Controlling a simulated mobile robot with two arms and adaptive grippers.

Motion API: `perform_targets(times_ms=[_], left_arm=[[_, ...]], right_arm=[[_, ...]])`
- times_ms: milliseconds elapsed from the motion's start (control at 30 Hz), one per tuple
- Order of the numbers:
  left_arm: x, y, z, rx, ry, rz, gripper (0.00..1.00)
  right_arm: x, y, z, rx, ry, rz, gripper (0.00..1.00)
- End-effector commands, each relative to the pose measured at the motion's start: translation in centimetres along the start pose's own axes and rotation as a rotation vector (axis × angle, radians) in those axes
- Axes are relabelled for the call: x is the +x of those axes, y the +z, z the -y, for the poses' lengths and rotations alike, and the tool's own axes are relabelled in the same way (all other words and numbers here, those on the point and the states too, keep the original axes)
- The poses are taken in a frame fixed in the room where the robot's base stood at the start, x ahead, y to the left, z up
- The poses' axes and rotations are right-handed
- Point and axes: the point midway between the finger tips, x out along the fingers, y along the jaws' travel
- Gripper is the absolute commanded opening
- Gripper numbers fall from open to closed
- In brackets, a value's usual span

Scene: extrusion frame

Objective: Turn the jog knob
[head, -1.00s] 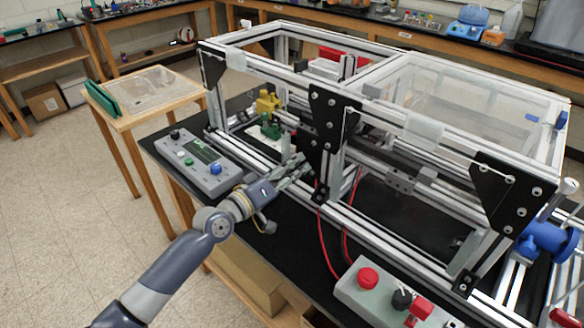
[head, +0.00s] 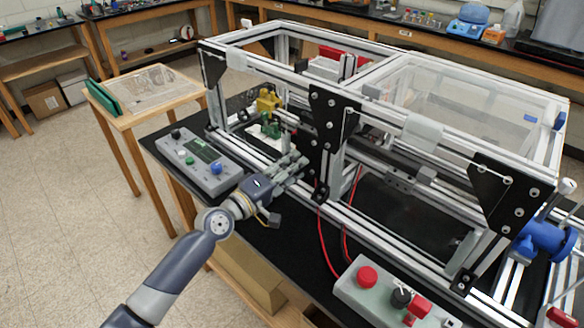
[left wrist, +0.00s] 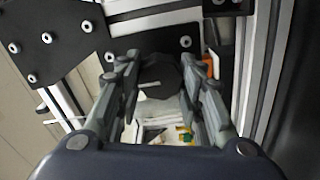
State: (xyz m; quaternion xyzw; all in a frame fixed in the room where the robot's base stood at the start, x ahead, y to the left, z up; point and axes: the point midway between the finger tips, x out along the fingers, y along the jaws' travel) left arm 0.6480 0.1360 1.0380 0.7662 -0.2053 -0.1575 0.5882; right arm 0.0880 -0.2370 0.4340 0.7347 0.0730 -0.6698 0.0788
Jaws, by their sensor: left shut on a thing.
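The jog knob (left wrist: 160,82) is a dark round knob with a white index line, seen in the left wrist view against a black plate of the frame. My left gripper (left wrist: 160,92) is shut on it, one finger on each side. In the head view my left gripper (head: 293,172) reaches to the front of the aluminium frame by the black corner plate (head: 330,115). The knob is hidden there behind the fingers. My right gripper does not show.
A grey control box (head: 205,160) with a blue knob lies left of my gripper on the black bench. A second box (head: 370,300) with a red button stands at front right. Red cables hang by the frame. A yellow part (head: 267,102) stands inside.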

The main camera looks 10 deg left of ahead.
Motion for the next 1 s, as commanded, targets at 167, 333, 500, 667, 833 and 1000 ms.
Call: perform_targets(times_ms=[167,333,500,667,833,1000], left_arm=[[0.0,0.0,0.0,-0.001,0.000,-0.001,0.11],[0.0,0.0,0.0,0.000,0.000,-0.001,0.37],[0.0,0.0,0.0,0.000,0.000,0.000,0.44],[0.0,0.0,0.0,0.001,0.000,0.000,0.44],[-0.9,0.0,0.1,0.002,-0.001,0.000,0.44],[-3.6,0.0,0.1,0.004,-0.003,0.001,0.44]], right_arm=[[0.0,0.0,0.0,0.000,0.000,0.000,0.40],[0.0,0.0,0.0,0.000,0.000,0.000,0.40],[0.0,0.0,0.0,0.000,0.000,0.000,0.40],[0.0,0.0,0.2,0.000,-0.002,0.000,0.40],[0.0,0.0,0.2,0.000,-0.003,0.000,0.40],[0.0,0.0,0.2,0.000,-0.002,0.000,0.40]])
